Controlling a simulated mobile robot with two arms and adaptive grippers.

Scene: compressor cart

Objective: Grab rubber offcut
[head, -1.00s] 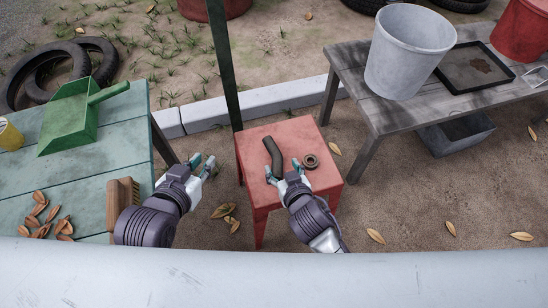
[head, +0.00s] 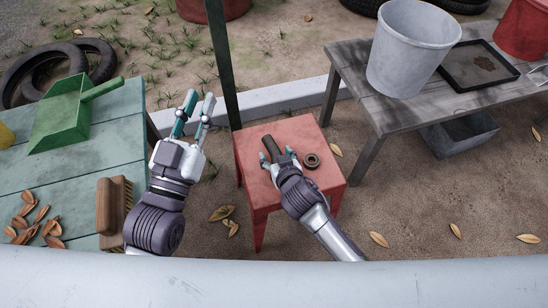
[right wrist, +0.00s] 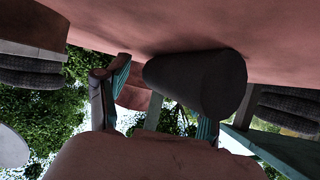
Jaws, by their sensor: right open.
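The rubber offcut (head: 268,143) is a dark, curved piece lying on the red stool (head: 255,183). Its near part is hidden behind my right gripper in the head view. My right gripper (head: 277,155) is low over the stool top, open, with one finger on each side of the offcut. In the right wrist view the offcut's round dark end (right wrist: 222,84) shows close up between the parted fingers. I cannot tell whether either finger touches it. My left gripper (head: 198,100) is open and empty, raised between the green table and the stool.
A green table (head: 75,190) at left bears a dustpan (head: 62,115), a brush (head: 110,205) and dry leaves. A green post (head: 222,60) rises behind the stool. A grey bench (head: 380,110) stands at right.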

